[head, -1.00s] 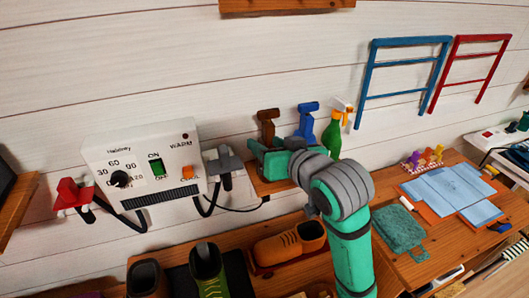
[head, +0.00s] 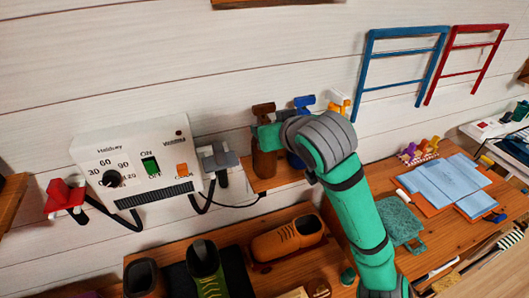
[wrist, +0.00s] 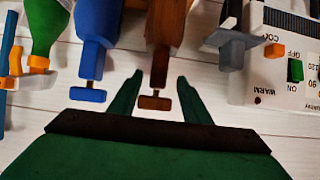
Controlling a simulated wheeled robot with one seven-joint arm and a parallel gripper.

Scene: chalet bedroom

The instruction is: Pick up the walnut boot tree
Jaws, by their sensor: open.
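The walnut boot tree (head: 264,163) is dark brown and stands upright on a small wooden wall shelf. Its knob shows above my gripper (head: 268,136) and its body below, with the middle hidden. In the wrist view, the walnut boot tree (wrist: 164,40) appears upside down, its knob between the two green fingers of my gripper (wrist: 158,92). The fingers are open, one on each side of it, with visible gaps; I cannot tell that either touches.
A blue boot tree (wrist: 93,50) stands close beside it, near one finger. Beyond it is a green spray bottle (wrist: 45,25) with an orange-and-white head. A white control box (head: 140,165) with a grey clip (head: 217,158) hangs nearby. Shoes, including an orange one (head: 289,238), stand below.

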